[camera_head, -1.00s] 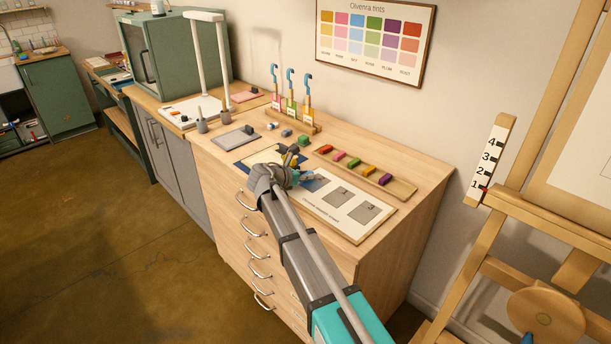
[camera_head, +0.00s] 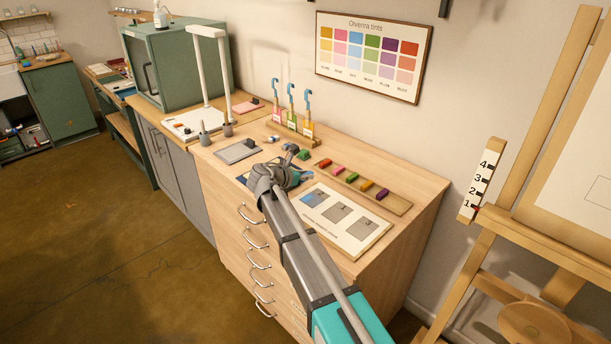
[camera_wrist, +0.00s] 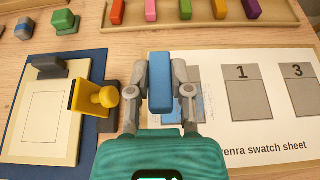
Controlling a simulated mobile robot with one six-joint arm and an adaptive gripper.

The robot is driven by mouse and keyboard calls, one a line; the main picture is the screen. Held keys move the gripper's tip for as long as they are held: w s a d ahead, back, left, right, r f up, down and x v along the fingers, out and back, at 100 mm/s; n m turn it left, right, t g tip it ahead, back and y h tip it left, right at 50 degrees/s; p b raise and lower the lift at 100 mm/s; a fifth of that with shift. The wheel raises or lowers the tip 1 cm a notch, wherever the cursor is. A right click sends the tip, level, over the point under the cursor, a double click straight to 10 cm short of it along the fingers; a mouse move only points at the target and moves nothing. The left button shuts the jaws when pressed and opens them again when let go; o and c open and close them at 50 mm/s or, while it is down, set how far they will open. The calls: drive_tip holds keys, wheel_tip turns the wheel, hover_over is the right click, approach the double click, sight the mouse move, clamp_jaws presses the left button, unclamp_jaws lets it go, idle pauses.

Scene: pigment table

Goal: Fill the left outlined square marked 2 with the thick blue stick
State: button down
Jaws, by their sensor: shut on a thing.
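My gripper (camera_wrist: 160,72) is shut on the thick blue stick (camera_wrist: 160,88), which stands between its two grey fingers in the wrist view. The swatch sheet (camera_head: 337,240) shows three outlined squares. The left square (camera_head: 314,198) has a blue patch over much of it in the head view. In the wrist view, blue marks and speckles show on the left square (camera_wrist: 186,106), partly behind my right finger; its number is hidden. The squares marked 1 (camera_wrist: 241,96) and 3 (camera_wrist: 298,96) are plain grey. I cannot tell if the stick touches the sheet.
A tray (camera_head: 400,205) of coloured sticks lies behind the sheet. A green block (camera_wrist: 65,21) and a blue-grey one (camera_wrist: 25,28) stand at the back left.

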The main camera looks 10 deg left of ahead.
idle(0.5)
hover_over(317, 204)
drive_tip(key=shift+d, duration=0.1)
drive_tip(key=shift+f, duration=0.15)
idle(0.5)
drive_tip(key=shift+f+b, duration=2.55)
drive_tip(key=shift+b, duration=0.15)
drive_tip(key=shift+f+b, duration=0.85)
drive_tip(key=shift+b, duration=0.05)
drive_tip(key=shift+w, duration=0.1)
drive_tip(key=shift+w+a+r, duration=0.1)
drive_tip(key=shift+w+a, duration=0.3)
drive_tip(key=shift+a, duration=0.2)
drive_tip(key=shift+w+a, duration=0.35)
drive_tip(key=shift+a, duration=0.25)
